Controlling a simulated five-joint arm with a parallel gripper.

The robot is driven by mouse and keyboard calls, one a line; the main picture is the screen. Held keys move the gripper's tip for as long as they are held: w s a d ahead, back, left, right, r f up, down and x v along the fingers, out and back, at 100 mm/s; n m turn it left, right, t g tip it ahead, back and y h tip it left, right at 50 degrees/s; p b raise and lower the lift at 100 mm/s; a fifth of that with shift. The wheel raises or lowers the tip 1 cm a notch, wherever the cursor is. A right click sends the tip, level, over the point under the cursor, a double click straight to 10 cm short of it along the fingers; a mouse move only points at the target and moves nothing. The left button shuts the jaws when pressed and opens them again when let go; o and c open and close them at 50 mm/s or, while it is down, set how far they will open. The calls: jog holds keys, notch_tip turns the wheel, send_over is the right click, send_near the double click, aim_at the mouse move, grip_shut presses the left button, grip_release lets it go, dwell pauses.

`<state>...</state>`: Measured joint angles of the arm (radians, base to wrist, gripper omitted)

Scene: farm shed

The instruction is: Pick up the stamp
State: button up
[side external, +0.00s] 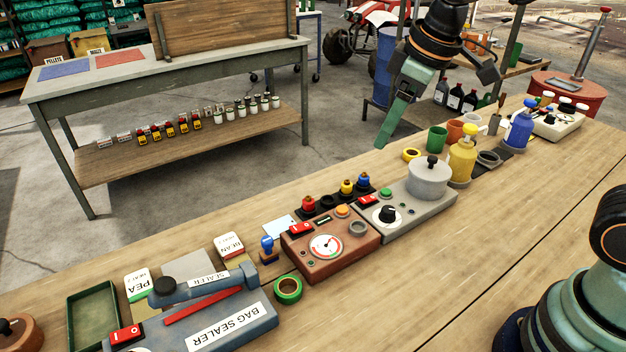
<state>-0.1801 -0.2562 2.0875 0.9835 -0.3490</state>
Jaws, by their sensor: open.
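My gripper (396,118) hangs high at the upper right, well apart from the stamp and pointing down. It is open, and I see nothing held in it. One long green finger shows clearly; the other side is partly hidden.
A blue-grey bag sealer (218,318) stands in front left of the stamp, and a bean packet (230,246) lies just left of it. A grey device with a round pot (428,180) and a yellow bottle (461,160) stand to the right.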

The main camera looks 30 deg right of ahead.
jog(key=w+a+f+n+g, duration=0.2)
jog(key=w+a+f+n, duration=0.3)
jog(key=a, duration=0.4)
jog(key=n+g, duration=0.2)
jog(key=n, duration=0.5)
send_near(266, 240)
jog(key=s, duration=0.1)
jog(key=shift+a+f+h, duration=0.1)
jog(key=shift+a+h, duration=0.15)
jog(key=shift+h, duration=0.05)
notch_tip(266, 240, down, 6)
jog(key=shift+w+f, duration=0.2)
jog(key=shift+f, duration=1.3)
jog(key=shift+w+f, duration=0.2)
jog(key=shift+f, duration=1.3)
grip_shut()
